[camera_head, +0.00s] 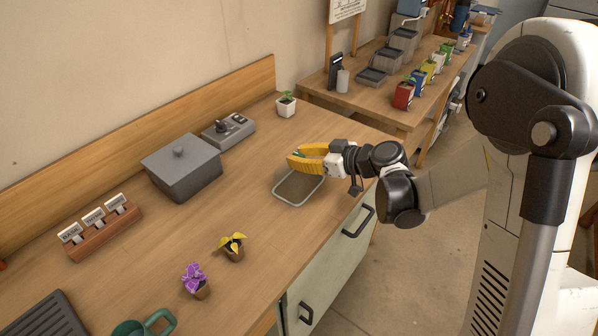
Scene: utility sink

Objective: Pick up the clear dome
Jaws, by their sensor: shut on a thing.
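The clear dome (299,188) appears as a see-through shape with a pale rounded rim, near the bench's front right edge. The wood brown shows through it. My gripper (299,158) has yellow fingers and reaches in from the right, over the dome's back upper part. It is shut on the dome; the fingers hide the exact contact.
A grey lidded box (183,170), a grey control box (228,130) and a small potted plant (286,106) stand behind. Bench between is clear.

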